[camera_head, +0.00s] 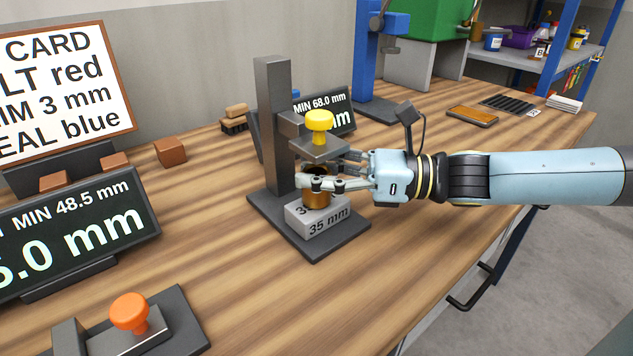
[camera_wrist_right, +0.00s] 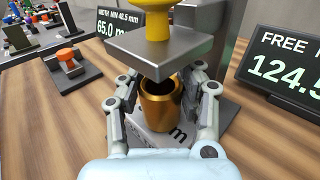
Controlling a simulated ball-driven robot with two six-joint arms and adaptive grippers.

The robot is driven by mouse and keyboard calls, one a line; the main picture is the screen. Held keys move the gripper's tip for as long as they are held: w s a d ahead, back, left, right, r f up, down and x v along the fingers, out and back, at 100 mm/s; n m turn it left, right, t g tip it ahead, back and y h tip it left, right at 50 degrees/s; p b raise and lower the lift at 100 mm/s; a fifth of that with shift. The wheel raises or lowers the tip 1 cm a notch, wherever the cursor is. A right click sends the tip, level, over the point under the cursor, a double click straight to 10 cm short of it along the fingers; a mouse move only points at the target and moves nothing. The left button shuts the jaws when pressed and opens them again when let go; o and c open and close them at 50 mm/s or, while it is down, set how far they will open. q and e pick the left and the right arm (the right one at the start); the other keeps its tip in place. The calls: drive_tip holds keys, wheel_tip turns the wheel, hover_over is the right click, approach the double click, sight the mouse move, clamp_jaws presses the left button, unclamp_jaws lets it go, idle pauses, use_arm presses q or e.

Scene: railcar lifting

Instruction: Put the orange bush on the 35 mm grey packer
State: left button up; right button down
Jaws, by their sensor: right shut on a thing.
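The orange bush (camera_head: 316,196) is a hollow, metallic orange-brown cup shape. It is upright, directly over the grey packer marked 35 mm (camera_head: 318,219); whether its base touches the packer I cannot tell. My right gripper (camera_head: 312,182) reaches in from the right and is shut on the bush, with a finger on each side. In the right wrist view the bush (camera_wrist_right: 158,101) shows its open top, and the packer (camera_wrist_right: 150,138) is partly hidden behind it. The packer lies on the dark base (camera_head: 345,243) of a gauge stand. My left gripper is not in view.
The stand's column (camera_head: 273,125) rises behind the bush, and its grey plate with a yellow knob (camera_head: 319,122) hangs close above. A second gauge with an orange knob (camera_head: 129,312) stands at front left. Display screens (camera_head: 75,235) stand around. The wooden bench (camera_head: 230,290) is clear in front.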

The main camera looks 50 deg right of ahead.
drive_tip(key=shift+s+r, duration=0.1)
drive_tip(key=shift+f, duration=0.2)
drive_tip(key=c, duration=0.9)
unclamp_jaws()
drive_tip(key=shift+o, duration=0.2)
drive_tip(key=shift+r, duration=0.2)
drive_tip(key=p+v, duration=0.3)
drive_tip(key=v, duration=0.1)
drive_tip(key=shift+s+d+r, duration=0.15)
drive_tip(key=p+v, duration=0.3)
drive_tip(key=v, duration=0.4)
drive_tip(key=shift+s+d, duration=0.2)
drive_tip(key=shift+s, duration=0.1)
